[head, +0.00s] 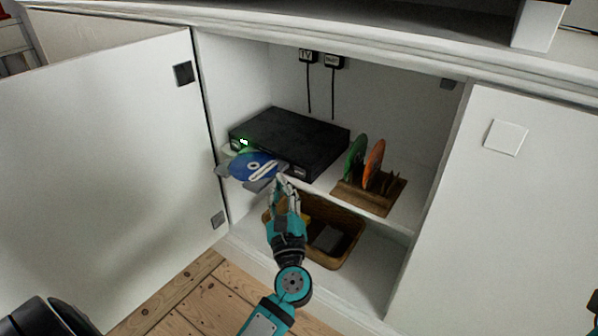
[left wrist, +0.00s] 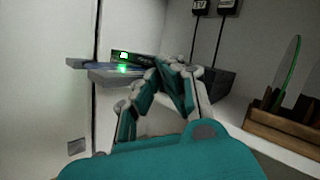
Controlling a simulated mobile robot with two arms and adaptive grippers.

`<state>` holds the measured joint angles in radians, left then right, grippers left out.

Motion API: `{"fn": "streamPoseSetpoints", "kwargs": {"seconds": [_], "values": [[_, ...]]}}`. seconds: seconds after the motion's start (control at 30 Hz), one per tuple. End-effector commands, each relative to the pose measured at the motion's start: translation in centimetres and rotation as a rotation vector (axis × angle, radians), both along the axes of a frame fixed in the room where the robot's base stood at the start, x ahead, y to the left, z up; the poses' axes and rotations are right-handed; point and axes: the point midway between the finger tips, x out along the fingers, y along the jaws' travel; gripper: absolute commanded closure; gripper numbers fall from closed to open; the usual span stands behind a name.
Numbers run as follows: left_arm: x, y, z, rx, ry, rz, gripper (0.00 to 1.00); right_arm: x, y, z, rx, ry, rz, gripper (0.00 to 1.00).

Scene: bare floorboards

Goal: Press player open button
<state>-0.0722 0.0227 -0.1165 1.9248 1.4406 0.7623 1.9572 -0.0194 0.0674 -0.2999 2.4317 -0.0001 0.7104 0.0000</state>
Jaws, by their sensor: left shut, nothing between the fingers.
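The black player (head: 300,135) sits on the cabinet's upper shelf, with a green lit display (head: 243,142) at the left of its front. Its grey disc tray (head: 264,185) is out, and a blue disc (head: 240,168) lies on it. My left gripper (head: 283,178) is shut and empty, its fingertips close to the right part of the player's front, just right of the tray. In the left wrist view the closed fingers (left wrist: 172,66) cover much of the player's front (left wrist: 219,80). The open button is not distinguishable, and I cannot tell whether the fingertips touch the player.
A wooden rack (head: 380,204) with a green disc (head: 355,157) and an orange disc (head: 374,163) stands right of the player. A wicker basket (head: 349,245) is on the lower shelf. The left cabinet door (head: 100,160) stands open. Two black plugs hang on the back wall.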

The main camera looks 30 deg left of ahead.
Motion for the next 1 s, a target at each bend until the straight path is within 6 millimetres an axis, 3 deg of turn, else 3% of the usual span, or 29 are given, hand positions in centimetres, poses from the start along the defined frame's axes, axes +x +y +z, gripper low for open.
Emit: {"fn": "streamPoseSetpoints", "kwargs": {"seconds": [0.27, 1.0], "values": [[-1.9, 0.2, 0.0, 0.001, 0.001, 0.000, 1.00, 0.0, 0.0, 0.0, 0.000, 0.000, 0.000, 0.60], [-1.9, 0.2, 0.0, 0.001, 0.001, 0.000, 1.00, 0.0, 0.0, 0.0, 0.000, 0.000, 0.000, 0.60]]}}
